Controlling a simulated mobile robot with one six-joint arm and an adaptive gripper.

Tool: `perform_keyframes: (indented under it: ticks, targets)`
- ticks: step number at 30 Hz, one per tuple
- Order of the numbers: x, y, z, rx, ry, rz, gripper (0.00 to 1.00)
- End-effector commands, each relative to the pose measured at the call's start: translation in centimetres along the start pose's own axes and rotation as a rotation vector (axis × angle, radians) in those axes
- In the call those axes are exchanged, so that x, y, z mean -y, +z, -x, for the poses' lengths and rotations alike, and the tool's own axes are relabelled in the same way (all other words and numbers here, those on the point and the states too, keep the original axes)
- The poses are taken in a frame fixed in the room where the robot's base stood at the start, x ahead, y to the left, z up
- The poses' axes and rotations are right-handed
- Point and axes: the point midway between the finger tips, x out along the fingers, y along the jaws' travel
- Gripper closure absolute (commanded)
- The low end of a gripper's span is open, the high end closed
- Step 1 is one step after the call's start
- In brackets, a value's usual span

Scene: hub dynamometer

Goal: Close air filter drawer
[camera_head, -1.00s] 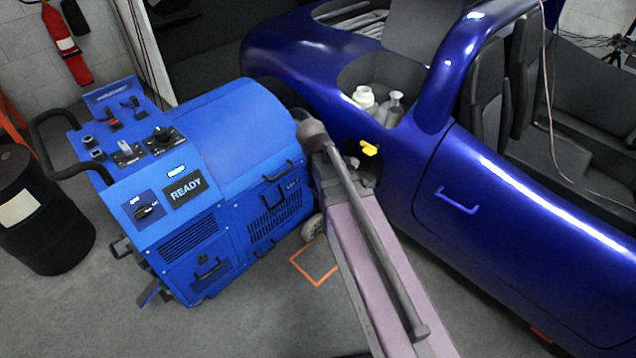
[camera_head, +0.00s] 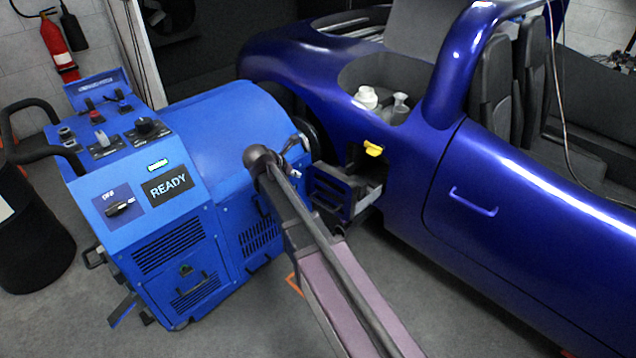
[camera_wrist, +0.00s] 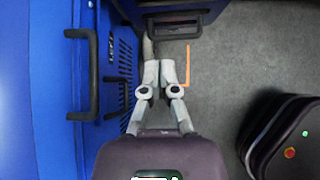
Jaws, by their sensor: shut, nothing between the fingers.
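The air filter drawer (camera_head: 345,192) juts out of the side opening of the blue car (camera_head: 400,210), in the gap beside the blue machine. It has a dark slotted front and looks pulled out. In the wrist view a dark front with a handle (camera_wrist: 175,28), probably this drawer, shows at the top. My gripper (camera_wrist: 158,75) is shut and empty, its fingertips pointing toward that front, just right of the machine's side. I cannot tell if they touch it. In the head view my arm partly covers the space in front of the drawer.
The blue machine (camera_head: 215,140) with a READY display stands close left of my arm; its side handle (camera_wrist: 90,75) juts out in the wrist view. A yellow part (camera_head: 373,148) sits above the drawer.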

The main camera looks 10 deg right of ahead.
Motion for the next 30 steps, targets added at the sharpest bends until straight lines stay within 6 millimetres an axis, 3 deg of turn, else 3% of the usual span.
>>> perform_keyframes:
  ticks: [19,30]
  targets:
    - [-0.5,-0.3,-0.5,0.012,0.005,0.036,1.00]
    - [-0.6,-0.5,-3.2,0.011,0.004,0.036,1.00]
